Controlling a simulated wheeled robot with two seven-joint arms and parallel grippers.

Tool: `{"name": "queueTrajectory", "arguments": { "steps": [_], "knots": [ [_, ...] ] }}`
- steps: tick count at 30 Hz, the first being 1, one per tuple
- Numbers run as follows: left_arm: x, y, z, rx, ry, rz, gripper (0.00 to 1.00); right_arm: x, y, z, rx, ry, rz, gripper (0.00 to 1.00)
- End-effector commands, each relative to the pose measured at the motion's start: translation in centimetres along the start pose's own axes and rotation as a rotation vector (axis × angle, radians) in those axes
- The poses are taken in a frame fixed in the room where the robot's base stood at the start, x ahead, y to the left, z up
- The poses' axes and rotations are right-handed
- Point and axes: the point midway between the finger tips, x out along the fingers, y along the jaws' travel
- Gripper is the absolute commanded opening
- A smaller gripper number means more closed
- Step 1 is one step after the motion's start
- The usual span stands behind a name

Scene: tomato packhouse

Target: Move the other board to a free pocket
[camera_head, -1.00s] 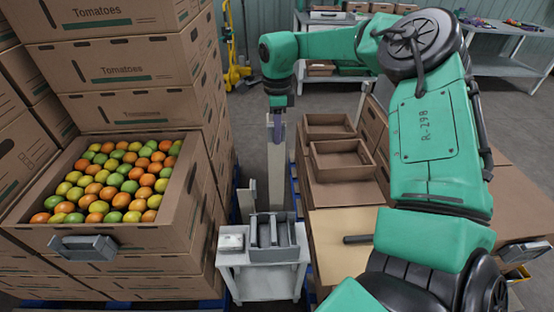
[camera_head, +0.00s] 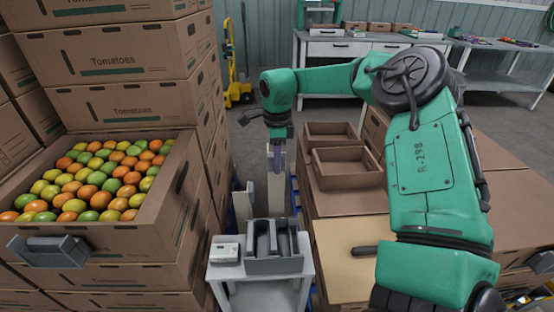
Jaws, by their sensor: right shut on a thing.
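My right gripper (camera_head: 277,158) reaches down beyond the rack from the right arm. It is shut on the upper part of a pale upright board (camera_head: 277,195). The board's lower end is hidden behind the grey rack (camera_head: 273,264). The rack has dark upright pockets and stands on a small light stand. A second pale board (camera_head: 243,206) stands just left of the held one, slightly tilted and behind the stand. I cannot tell what it rests on. My left gripper is not in view.
A white box-shaped device (camera_head: 226,252) sits left of the rack on the stand (camera_head: 262,294). Stacked tomato cartons (camera_head: 150,240) rise at the left, with an open one full of tomatoes. Empty cartons (camera_head: 347,178) and a beige sheet (camera_head: 340,275) lie at the right.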

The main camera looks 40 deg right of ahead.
Motion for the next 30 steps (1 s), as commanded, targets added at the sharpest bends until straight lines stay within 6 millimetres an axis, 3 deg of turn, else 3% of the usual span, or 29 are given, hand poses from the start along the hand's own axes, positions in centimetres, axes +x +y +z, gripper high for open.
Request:
{"name": "queueTrajectory", "arguments": {
  "steps": [2, 30],
  "knots": [
    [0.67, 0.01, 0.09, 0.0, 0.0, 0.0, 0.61, 0.83, -0.01, 0.02, 0.0, -0.001, 0.0, 0.0],
    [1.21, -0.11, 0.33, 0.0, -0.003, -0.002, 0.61, 1.36, -0.01, 0.08, 0.0, -0.001, -0.001, 0.0]
  ]
}}
